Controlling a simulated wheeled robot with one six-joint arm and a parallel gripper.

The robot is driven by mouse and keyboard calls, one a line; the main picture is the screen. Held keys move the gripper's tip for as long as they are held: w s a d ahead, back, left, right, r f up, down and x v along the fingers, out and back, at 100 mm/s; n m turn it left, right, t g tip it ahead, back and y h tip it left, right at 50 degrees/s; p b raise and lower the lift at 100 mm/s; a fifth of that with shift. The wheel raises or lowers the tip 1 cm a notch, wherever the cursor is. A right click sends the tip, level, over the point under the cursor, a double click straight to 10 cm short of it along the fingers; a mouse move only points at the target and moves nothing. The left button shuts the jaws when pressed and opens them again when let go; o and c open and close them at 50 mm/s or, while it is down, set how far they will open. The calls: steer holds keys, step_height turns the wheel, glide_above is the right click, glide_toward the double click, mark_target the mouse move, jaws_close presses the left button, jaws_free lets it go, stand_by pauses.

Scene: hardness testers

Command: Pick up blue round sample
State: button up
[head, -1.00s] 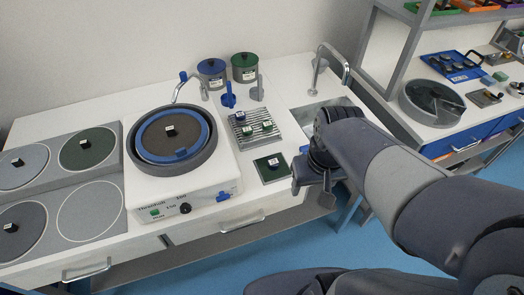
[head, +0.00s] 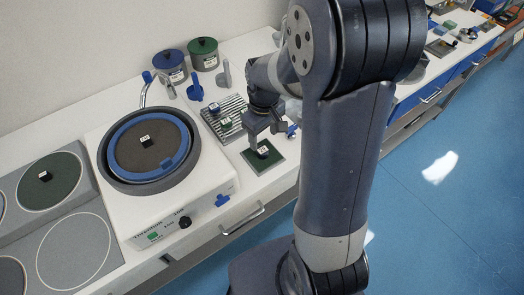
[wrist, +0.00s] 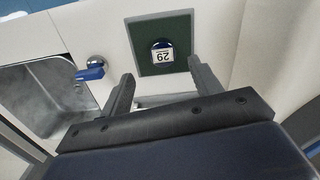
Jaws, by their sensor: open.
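A small round sample with a blue rim and a white number label (wrist: 162,51) sits on a dark green square pad (wrist: 143,64). In the head view the sample (head: 263,151) is on the same pad (head: 250,161), at the front of the bench right of the polishing machine. My gripper (head: 265,133) is just above and behind the sample. In the wrist view its two fingers (wrist: 160,71) are apart and empty, with the sample ahead of and between them. The height gap is hard to judge.
A ribbed rack (head: 229,131) with several small samples stands behind the pad. The polishing machine (head: 196,214) with its round blue-rimmed bowl is to the left. A blue-handled tap (wrist: 93,70) and a sink (wrist: 45,98) lie beside the pad in the wrist view.

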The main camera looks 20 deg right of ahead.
mark_target(262, 149)
steer(key=shift+a+f, duration=0.2)
steer(key=shift+f, duration=2.45)
steer(key=shift+s, duration=0.1)
steer(key=shift+c, duration=0.2)
jaws_close()
steer(key=shift+r, duration=0.15)
step_height(262, 149, up, 10)
